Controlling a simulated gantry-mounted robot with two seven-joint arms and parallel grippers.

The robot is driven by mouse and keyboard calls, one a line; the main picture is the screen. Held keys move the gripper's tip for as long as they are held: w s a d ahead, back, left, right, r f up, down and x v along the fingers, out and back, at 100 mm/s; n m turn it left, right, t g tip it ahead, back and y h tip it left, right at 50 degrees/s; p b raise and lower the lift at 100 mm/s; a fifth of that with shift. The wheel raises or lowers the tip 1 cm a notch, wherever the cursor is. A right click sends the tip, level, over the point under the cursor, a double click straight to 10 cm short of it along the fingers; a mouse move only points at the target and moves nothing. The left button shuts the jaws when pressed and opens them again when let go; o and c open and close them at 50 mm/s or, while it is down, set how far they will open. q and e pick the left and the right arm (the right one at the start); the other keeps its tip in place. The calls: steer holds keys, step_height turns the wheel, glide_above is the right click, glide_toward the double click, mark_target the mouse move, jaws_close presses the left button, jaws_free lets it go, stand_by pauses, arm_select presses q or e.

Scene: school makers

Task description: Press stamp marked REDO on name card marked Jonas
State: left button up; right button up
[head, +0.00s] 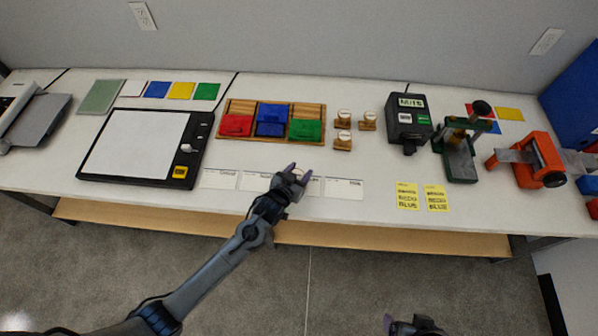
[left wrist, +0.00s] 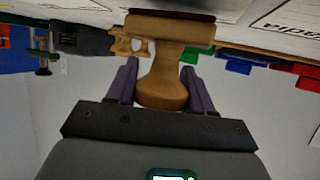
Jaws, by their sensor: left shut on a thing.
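My left gripper (head: 291,173) is shut on a wooden-handled stamp (left wrist: 165,70), over the row of white name cards. The left wrist view shows the stamp's handle between the fingers and its base close against a white surface; I cannot tell whether it touches. Its marking is not readable. The gripper partly hides the card (head: 311,187) below it. A card (head: 257,181) lies left of it, another (head: 219,178) at far left and one (head: 344,188) at right. I cannot read Jonas on any. My right gripper (head: 415,325) is at the bottom edge, its jaws unclear.
Three stamps (head: 343,141) stand behind the cards, beside a wooden tray (head: 225,105) with red, blue and green pads. A black-framed board (head: 199,150) lies left. Yellow notes (head: 406,196) lie right, before a dark device (head: 408,118) and a green press (head: 460,160).

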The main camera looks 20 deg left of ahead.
arm_select(q)
steer(key=shift+f+b, duration=0.3)
steer(key=shift+f, duration=0.45)
stand_by(0.8)
step_height(320, 180, up, 2)
steer(key=shift+p, duration=1.05)
steer(key=shift+r+p, duration=1.6)
